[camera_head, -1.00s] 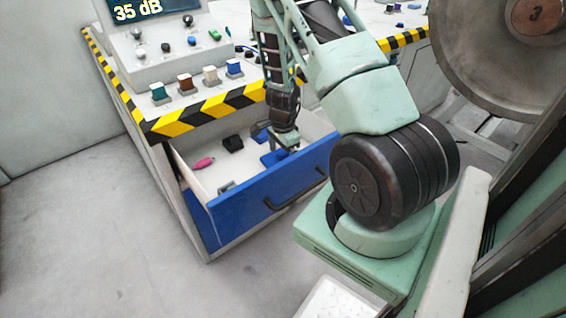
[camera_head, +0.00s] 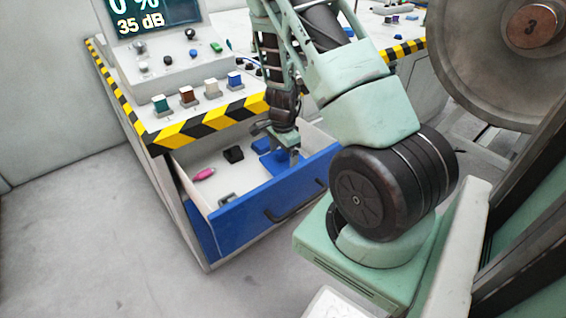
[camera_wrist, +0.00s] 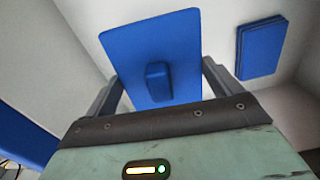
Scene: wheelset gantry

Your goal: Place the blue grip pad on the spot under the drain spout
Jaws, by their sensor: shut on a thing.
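The blue grip pad (camera_wrist: 165,42) is a flat blue plate with a small raised block on it. My gripper (camera_wrist: 160,88) has one finger on each side of it and is shut on it. In the head view my gripper (camera_head: 293,158) is at the open drawer, and the held pad (camera_head: 273,164) shows as a blue patch by the fingers. I cannot tell how far the pad is above the drawer floor. I cannot make out the drain spout or the spot under it.
The open drawer (camera_head: 322,167) has a blue front and white inside. It holds a pink item (camera_head: 204,174), a black block (camera_head: 233,154) and a second blue pad or stack (camera_wrist: 261,48). The console with a striped edge (camera_head: 205,124) stands above. A large wheel (camera_head: 480,75) is at right.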

